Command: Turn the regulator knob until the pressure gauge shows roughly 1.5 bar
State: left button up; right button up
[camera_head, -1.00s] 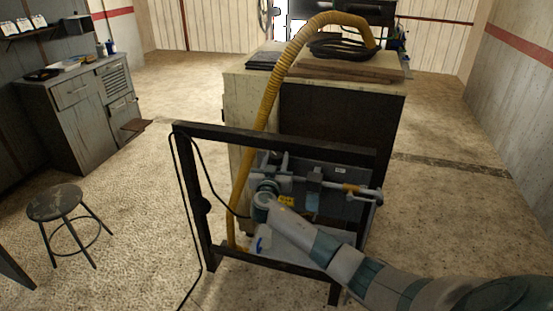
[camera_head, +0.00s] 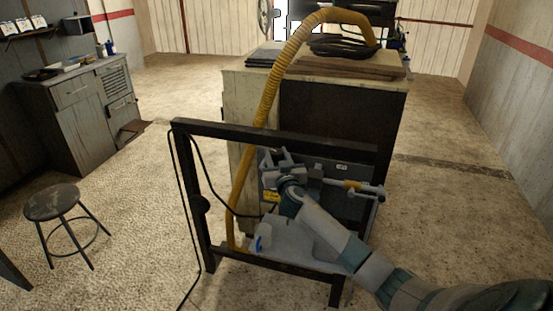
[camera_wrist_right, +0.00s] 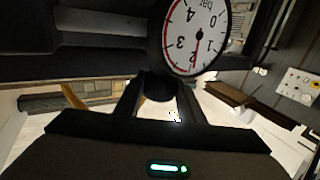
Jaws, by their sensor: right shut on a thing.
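The pressure gauge (camera_wrist_right: 196,36) is a round white dial at the top of the right wrist view, with its numbers upside down and a red arc. Its thin needle seems to point down between 1 and 2, but is hard to read exactly. The regulator knob (camera_wrist_right: 158,86) is dark and sits just left of and below the gauge. My right gripper (camera_wrist_right: 158,93) is shut on the knob, which is partly hidden between the fingers. In the head view my right gripper (camera_head: 279,160) is at the panel and hides the gauge. My left gripper is out of view.
A dark frame (camera_head: 270,133) surrounds the panel, with a pipe with a yellow part (camera_head: 350,185) right of my gripper. A yellow hose (camera_head: 268,95) arches down on the left. A cabinet (camera_head: 340,112) stands behind. A stool (camera_head: 52,202) stands left on open floor.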

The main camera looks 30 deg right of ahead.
jog(key=shift+n+t+y, duration=0.4)
jog(key=shift+n+y, duration=0.6)
jog(key=shift+y, duration=0.3)
jog(key=o, duration=1)
jog(key=shift+o, duration=0.2)
